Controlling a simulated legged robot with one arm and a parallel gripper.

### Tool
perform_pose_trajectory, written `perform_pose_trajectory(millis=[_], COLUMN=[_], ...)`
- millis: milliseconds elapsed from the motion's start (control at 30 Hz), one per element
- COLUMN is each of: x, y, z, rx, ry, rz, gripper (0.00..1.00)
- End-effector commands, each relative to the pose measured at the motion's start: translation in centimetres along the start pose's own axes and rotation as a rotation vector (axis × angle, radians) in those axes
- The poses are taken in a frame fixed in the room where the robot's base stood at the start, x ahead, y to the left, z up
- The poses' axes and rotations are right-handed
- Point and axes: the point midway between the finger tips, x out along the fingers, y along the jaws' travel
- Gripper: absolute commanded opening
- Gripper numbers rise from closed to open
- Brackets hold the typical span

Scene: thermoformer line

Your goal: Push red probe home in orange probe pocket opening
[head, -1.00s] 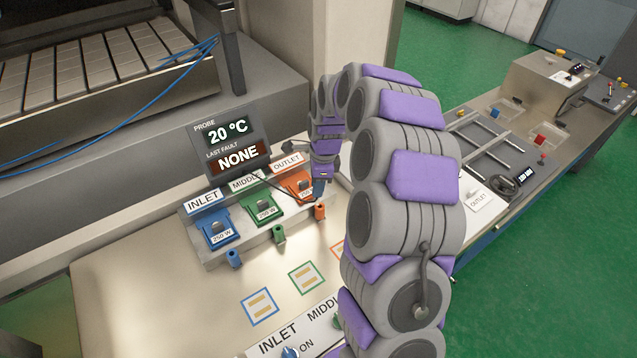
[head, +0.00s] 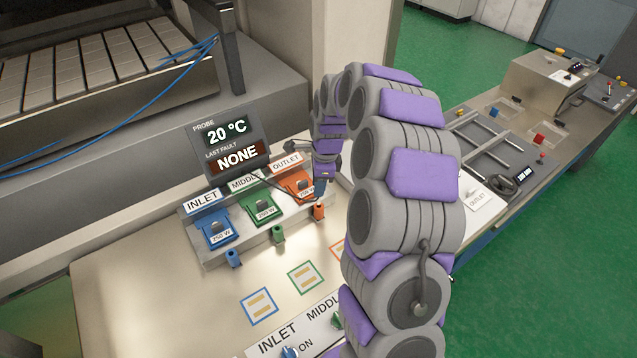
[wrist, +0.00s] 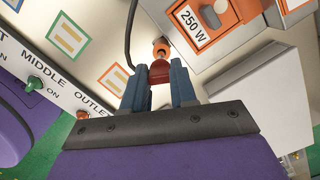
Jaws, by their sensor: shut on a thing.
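The red probe (wrist: 159,72) sits between the two blue fingers of my gripper (wrist: 159,86) in the wrist view, and the fingers are shut on it. The orange probe pocket (wrist: 161,48) is directly beyond the probe's far end, in line with it. I cannot tell whether the probe's tip is inside the opening. In the head view my gripper (head: 321,190) is just above the orange pocket (head: 319,212), at the front of the OUTLET station. The probe is not clear in that view.
Green (head: 278,235) and blue (head: 233,258) pockets stand to the left in the head view. A display (head: 232,143) reads 20 °C and NONE. A black cable (wrist: 129,40) runs beside the orange pocket. The panel in front holds coloured square markings and knobs.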

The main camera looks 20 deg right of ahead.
Motion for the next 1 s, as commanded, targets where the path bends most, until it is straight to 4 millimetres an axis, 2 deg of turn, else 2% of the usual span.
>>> perform_pose_trajectory(millis=[1000], x=[2.1], y=[0.0], z=[-0.3], rx=[0.001], ry=[0.000], rz=[0.001], gripper=[0.00])
